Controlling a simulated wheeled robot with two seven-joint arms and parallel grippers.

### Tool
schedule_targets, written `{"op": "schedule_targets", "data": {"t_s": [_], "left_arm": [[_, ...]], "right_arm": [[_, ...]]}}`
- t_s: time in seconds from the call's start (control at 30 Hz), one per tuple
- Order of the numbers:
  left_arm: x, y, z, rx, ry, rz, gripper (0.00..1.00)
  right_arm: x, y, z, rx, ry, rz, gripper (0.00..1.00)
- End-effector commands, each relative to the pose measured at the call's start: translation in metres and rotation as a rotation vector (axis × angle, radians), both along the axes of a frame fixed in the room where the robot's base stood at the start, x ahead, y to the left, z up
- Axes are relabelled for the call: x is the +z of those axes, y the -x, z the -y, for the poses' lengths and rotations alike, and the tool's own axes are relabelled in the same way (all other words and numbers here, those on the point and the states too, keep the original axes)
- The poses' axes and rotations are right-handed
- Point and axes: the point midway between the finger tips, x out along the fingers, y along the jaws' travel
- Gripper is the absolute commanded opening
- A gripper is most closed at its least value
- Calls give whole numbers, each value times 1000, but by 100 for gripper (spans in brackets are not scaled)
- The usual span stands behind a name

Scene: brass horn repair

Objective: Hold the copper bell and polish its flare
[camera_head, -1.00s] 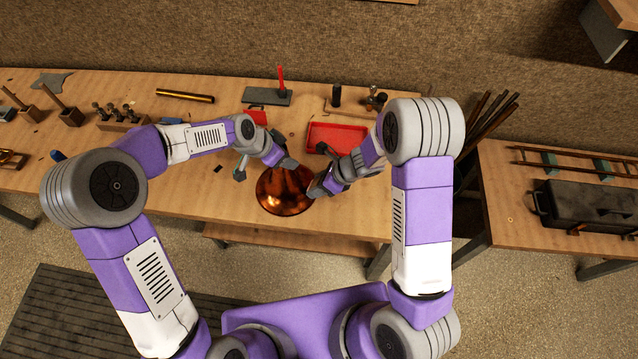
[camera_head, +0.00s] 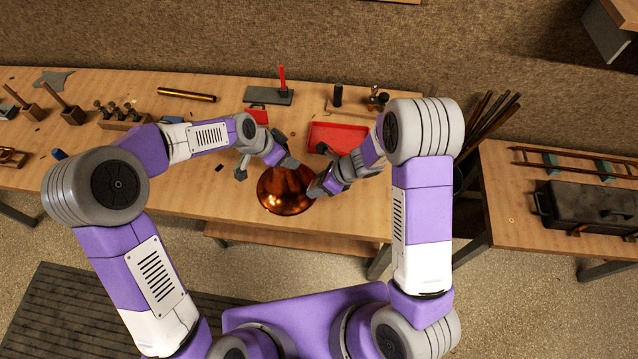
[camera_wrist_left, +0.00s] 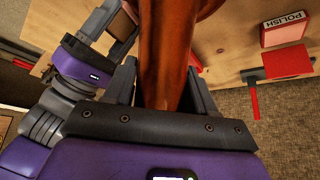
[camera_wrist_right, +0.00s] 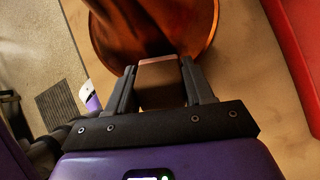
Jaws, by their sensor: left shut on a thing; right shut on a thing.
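The copper bell (camera_head: 284,192) is over the front part of the workbench, its wide flare toward me in the head view. My left gripper (camera_head: 288,163) is shut on the bell's narrow stem (camera_wrist_left: 165,60), which runs between its fingers in the left wrist view. My right gripper (camera_head: 315,189) is at the right side of the flare. In the right wrist view it is shut on a small brown block (camera_wrist_right: 161,86), whose far end is at the flare's rim (camera_wrist_right: 150,50). I cannot tell whether block and rim touch.
A red tray (camera_head: 338,137) lies behind my right gripper. A red box marked POLISH (camera_wrist_left: 284,29) shows in the left wrist view. Bare bench (camera_head: 215,198) lies left of the bell.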

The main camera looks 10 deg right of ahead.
Motion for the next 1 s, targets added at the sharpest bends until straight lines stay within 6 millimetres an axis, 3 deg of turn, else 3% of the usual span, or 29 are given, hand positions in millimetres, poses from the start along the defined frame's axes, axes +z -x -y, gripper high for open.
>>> {"op": "schedule_targets", "data": {"t_s": [1.0], "left_arm": [[0,0,0,0,0,1,11]], "right_arm": [[-6,-2,-4,0,1,1,28]]}}
